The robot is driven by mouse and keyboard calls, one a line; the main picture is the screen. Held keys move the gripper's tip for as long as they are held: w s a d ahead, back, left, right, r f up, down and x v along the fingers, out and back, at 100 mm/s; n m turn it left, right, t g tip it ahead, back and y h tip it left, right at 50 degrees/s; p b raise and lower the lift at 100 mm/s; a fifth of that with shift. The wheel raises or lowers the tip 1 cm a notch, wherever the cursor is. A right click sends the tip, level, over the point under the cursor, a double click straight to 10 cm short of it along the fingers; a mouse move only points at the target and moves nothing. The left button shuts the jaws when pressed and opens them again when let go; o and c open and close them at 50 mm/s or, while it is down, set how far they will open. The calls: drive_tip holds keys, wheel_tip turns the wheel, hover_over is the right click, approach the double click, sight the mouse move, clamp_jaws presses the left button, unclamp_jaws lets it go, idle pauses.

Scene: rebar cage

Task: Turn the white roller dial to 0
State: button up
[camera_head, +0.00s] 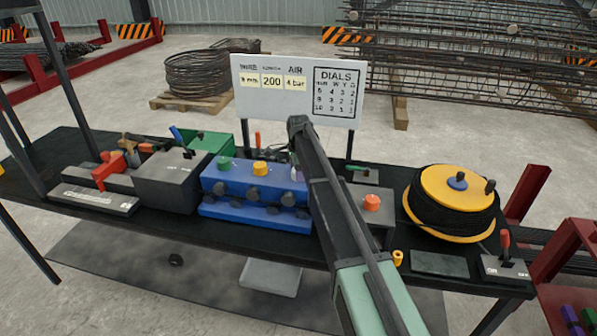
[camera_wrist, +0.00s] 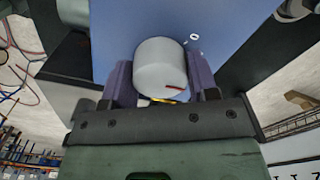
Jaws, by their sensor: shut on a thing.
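The white roller dial (camera_wrist: 158,66) stands out from a blue housing (camera_wrist: 185,15), between the two purple fingers of my gripper (camera_wrist: 160,88) in the wrist view. The fingers are shut on its sides. A short red mark shows on the dial's lower right, and a white 0 is printed on the blue face to its upper right; the mark does not point at the 0. In the head view the blue roller unit (camera_head: 245,190) carries a green dial (camera_head: 224,163) and a yellow dial (camera_head: 260,168).
A board (camera_head: 298,88) behind the bench shows 200, 4 bar and a dials table. A grey box with an orange knob (camera_head: 371,202) and a yellow wire spool (camera_head: 457,187) stand to the right. A grey box (camera_head: 172,180) stands close on the left.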

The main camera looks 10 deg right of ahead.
drive_tip(key=shift+n, duration=0.3)
drive_tip(key=n, duration=1.1)
drive_tip(key=shift+n, duration=0.3)
idle(0.3)
drive_tip(key=o, duration=0.9)
wheel_tip(320, 180, up, 11)
drive_tip(key=p, duration=1)
drive_tip(key=shift+f+p, duration=0.1)
drive_tip(key=shift+p, duration=0.3)
